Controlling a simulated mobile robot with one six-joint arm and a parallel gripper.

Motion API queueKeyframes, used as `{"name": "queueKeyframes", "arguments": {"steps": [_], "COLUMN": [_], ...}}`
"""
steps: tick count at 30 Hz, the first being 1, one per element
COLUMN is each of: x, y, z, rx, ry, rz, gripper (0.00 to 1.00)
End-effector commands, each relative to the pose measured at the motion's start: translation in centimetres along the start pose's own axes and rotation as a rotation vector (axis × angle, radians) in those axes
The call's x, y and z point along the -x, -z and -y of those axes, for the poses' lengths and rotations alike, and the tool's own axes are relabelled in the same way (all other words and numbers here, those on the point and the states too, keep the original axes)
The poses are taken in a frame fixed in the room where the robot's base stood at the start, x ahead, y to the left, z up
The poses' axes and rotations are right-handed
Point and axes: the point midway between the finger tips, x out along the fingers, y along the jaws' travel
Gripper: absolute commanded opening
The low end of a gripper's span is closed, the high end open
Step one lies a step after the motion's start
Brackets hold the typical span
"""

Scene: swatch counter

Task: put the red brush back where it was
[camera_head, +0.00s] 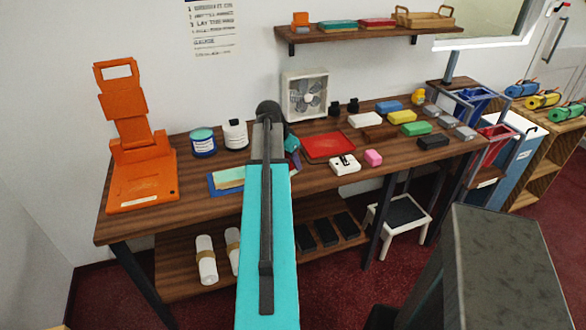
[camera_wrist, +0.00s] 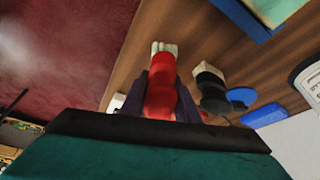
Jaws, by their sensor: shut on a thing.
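The red brush (camera_wrist: 160,92) is in my gripper (camera_wrist: 160,100) in the wrist view. The dark jaws are shut around its red body, one on each side. Its pale bristle end (camera_wrist: 164,47) points away from the gripper, over or near the edge of the brown wooden tabletop (camera_wrist: 130,75). I cannot tell whether the brush touches the wood. In the head view my teal arm reaches over the workbench (camera_head: 120,226) and hides the brush and the jaws. A red tray (camera_head: 328,147) lies on the bench just right of the arm.
A blue tray (camera_head: 212,189) lies left of the arm, with tins behind it. An orange stand (camera_head: 143,187) fills the left end. A dark object (camera_wrist: 211,88) lies close beside the brush in the wrist view.

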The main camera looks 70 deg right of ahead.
Motion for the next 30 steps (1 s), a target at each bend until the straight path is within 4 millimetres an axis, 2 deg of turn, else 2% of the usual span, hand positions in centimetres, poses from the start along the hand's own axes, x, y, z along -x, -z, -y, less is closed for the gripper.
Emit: {"name": "queueKeyframes", "arguments": {"steps": [5, 18, 30], "x": [-0.2, -3.1, -3.4], "y": [-0.1, -1.3, -1.4], "z": [0.0, 0.0, 0.0], "rx": [0.0, 0.0, 0.0], "ry": [0.0, -0.001, 0.0], "rz": [0.0, 0.0, 0.0], "gripper": [0.1, 0.1, 0.1]}}
